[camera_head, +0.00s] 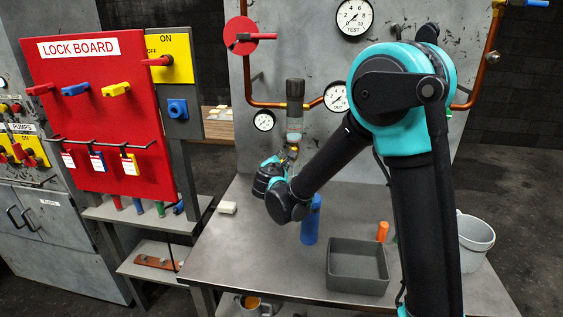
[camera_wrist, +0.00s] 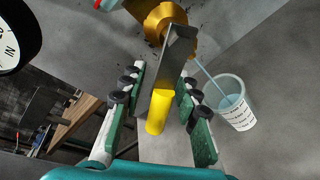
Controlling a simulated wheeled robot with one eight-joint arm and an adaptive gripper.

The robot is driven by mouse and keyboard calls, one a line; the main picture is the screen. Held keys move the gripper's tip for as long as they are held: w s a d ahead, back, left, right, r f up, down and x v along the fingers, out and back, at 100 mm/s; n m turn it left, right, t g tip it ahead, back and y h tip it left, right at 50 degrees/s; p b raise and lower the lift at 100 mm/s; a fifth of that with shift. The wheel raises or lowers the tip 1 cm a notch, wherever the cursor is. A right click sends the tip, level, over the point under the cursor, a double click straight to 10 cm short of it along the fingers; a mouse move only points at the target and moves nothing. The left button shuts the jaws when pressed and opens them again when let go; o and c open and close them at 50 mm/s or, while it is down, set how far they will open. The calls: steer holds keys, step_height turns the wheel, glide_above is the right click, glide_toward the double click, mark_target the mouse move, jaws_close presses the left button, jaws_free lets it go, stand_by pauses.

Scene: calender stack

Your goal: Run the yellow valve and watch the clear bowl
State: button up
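The yellow valve handle (camera_wrist: 160,112) is a yellow grip on a flat grey lever, joined to a brass body (camera_wrist: 166,22). My gripper (camera_wrist: 163,95) is open, with one finger on each side of the handle and visible gaps between. In the head view my gripper (camera_head: 280,163) is at the pipework below the clear bowl (camera_head: 294,128), which hangs under a dark cap and looks pale. The bowl's contents are too small to make out. A pale blue stream or tube (camera_wrist: 207,76) runs from the brass body to a marked cup (camera_wrist: 233,103).
The bench (camera_head: 240,248) holds a blue cylinder (camera_head: 311,222), a grey bin (camera_head: 358,268), an orange object (camera_head: 382,231) and a white bucket (camera_head: 476,243). Gauges and copper pipe line the panel behind. A red lock board (camera_head: 98,110) stands left.

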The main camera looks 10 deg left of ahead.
jaws_close()
stand_by(0.3)
steer(key=shift+a+r+m, duration=0.1)
steer(key=shift+r+m, duration=0.05)
steer(key=shift+m, duration=0.15)
stand_by(0.6)
steer(key=shift+s+a+r+m+y, duration=0.15)
steer(key=shift+r+m+y, duration=0.25)
steer(key=shift+m, duration=0.4)
steer(key=shift+w+a+r+m+y, duration=0.1)
steer(key=shift+a+r+m+y, duration=0.15)
steer(key=shift+r+m, duration=0.4)
steer(key=shift+s+a+r+m+y, duration=0.15)
steer(key=shift+r+m+y, duration=0.15)
steer(key=shift+m, duration=0.65)
steer(key=shift+w, duration=0.1)
jaws_free()
